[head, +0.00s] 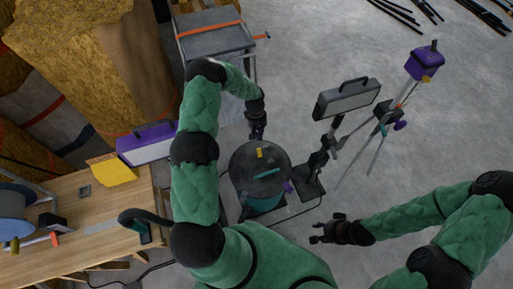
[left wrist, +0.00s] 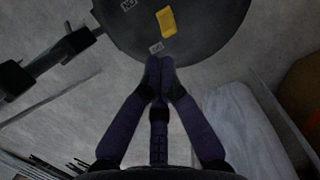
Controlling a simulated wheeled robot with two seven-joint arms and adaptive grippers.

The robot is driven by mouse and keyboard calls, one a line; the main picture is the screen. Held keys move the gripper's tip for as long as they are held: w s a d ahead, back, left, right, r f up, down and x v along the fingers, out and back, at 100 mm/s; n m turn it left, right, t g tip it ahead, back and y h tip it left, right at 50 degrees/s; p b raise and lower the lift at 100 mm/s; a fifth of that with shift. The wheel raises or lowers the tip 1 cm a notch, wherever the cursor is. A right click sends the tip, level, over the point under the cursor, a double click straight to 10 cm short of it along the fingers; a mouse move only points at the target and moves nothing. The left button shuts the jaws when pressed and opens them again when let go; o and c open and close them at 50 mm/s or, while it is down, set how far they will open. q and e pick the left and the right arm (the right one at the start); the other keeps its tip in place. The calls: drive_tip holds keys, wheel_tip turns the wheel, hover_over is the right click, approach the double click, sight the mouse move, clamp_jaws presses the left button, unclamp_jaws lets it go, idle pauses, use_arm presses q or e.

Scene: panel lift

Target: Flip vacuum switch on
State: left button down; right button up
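The vacuum (head: 262,187) is a round canister with a dark lid and a teal body, standing on the floor in the middle of the head view. A small yellow switch (head: 259,152) sits on its lid. In the left wrist view the switch (left wrist: 166,21) is a yellow block on the dark lid (left wrist: 205,35), beyond my fingertips. My left gripper (head: 257,136) is at the lid's far edge, apart from the switch. Its fingertips (left wrist: 159,66) meet with nothing between them. My right gripper (head: 326,230) is open and empty, right of the vacuum.
A lamp (head: 346,99) on a dark stand is close right of the vacuum. A tripod with a purple device (head: 424,62) stands farther right. A wooden workbench (head: 75,225) with tools is at the left, and a grey-topped cart (head: 213,40) is behind.

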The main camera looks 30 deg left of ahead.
sight(259, 151)
use_arm(q)
drive_tip(key=a, duration=0.2)
drive_tip(key=w+a, duration=0.1)
drive_tip(key=shift+r+n, duration=0.25)
drive_tip(key=shift+n, duration=0.15)
drive_tip(key=shift+d+f, duration=0.1)
drive_tip(key=b+x, duration=0.3)
drive_tip(key=x, duration=0.6)
drive_tip(key=shift+s+f, duration=0.1)
drive_tip(key=shift+f, duration=0.3)
